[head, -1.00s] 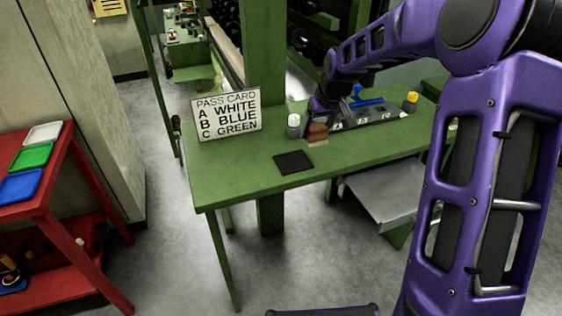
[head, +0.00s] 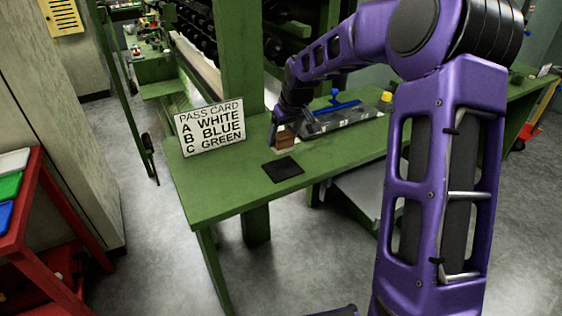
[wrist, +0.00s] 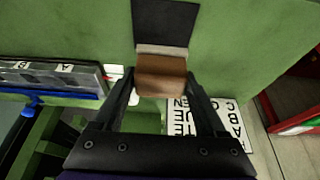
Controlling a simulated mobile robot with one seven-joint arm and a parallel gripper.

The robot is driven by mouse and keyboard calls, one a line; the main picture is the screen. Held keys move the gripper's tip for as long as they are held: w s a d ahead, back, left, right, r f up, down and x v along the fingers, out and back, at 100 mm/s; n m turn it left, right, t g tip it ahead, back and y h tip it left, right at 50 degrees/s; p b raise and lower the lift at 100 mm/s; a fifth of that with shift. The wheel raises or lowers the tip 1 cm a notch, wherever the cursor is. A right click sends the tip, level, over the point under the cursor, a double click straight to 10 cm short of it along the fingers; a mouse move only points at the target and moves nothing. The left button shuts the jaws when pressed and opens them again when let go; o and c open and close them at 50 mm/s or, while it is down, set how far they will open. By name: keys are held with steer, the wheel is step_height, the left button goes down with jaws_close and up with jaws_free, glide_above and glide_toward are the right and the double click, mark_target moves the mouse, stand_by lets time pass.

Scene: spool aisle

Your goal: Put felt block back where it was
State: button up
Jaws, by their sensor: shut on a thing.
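The felt block (head: 284,138) is a brown block with a pale felt layer along one side. My gripper (head: 280,124) is shut on it at the green bench, just behind the dark square pad (head: 283,169). In the wrist view the block (wrist: 160,78) sits between the two fingers (wrist: 160,85), its pale side facing the pad (wrist: 165,22). I cannot tell whether the block touches the bench top.
The pass card sign (head: 210,127) stands left of my gripper on the green bench (head: 215,195). A grey tray (head: 345,119) with a blue-handled tool (head: 335,98) and a yellow-topped bottle (head: 385,99) is to the right. A red rack (head: 45,185) stands at far left.

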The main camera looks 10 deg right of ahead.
step_height(320, 180, down, 7)
steer(key=shift+b, duration=0.5)
steer(key=shift+f, duration=0.15)
steer(key=o, duration=1.2)
steer(key=shift+o, duration=0.2)
steer(key=shift+s+r, duration=0.1)
steer(key=shift+r, duration=0.45)
steer(key=p+v, duration=0.2)
steer(key=v, duration=0.9)
steer(key=shift+r, duration=0.1)
